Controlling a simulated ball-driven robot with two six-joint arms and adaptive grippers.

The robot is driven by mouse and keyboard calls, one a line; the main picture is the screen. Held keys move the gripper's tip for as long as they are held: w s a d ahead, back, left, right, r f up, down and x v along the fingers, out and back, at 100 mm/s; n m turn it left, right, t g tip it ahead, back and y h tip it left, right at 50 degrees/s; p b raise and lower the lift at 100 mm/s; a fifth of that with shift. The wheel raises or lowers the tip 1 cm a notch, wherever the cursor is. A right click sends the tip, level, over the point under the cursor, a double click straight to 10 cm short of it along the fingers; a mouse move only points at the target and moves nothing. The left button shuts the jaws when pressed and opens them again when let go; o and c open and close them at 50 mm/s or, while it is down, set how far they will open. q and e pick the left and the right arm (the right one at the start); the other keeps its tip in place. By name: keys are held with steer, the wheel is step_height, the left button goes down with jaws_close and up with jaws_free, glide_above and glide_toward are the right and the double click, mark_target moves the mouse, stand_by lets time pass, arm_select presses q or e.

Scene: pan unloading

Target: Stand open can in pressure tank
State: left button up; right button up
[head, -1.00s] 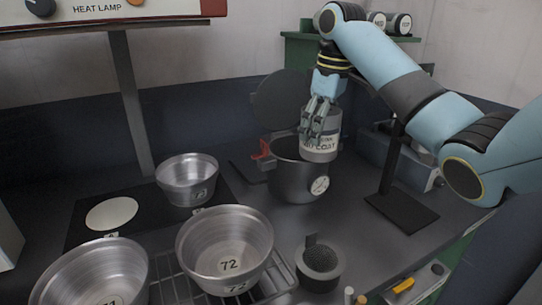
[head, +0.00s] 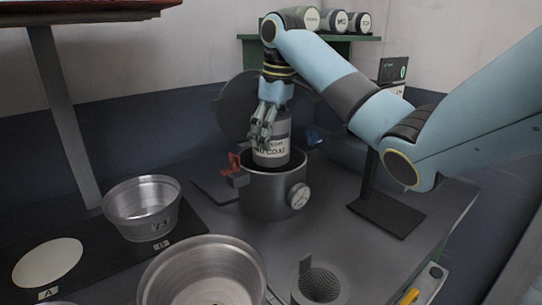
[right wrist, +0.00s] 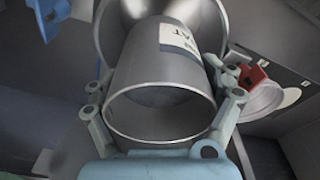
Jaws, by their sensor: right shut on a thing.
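The open can (head: 271,146) is a grey metal cylinder with a white label. It stands roughly upright in the mouth of the pressure tank (head: 268,197), its lower end inside the rim. My right gripper (head: 262,128) is shut on the can's upper part. In the right wrist view the can (right wrist: 160,75) lies between the fingers, its open rim towards the camera. The tank's wall shows behind it there. The tank has a round gauge (head: 299,196) at its front and its lid (head: 236,106) tilted open behind. Whether the can touches the tank floor is hidden. My left gripper is not in view.
A metal pan (head: 142,208) stands on the black mat at left, and another pan (head: 203,272) is at the front. A mesh-topped cup (head: 319,283) stands front right. A dark stand (head: 386,214) is right of the tank. Red clamp (head: 235,164) sits at the tank's left rim.

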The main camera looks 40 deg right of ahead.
mark_target(272, 151)
step_height(272, 151, down, 3)
steer(key=shift+s+r, duration=0.1)
steer(key=shift+r, duration=0.05)
steer(key=shift+p, duration=0.3)
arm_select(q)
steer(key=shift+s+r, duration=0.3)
arm_select(e)
steer(key=shift+f, duration=0.7)
steer(key=o, duration=1.5)
steer(key=shift+c, duration=0.2)
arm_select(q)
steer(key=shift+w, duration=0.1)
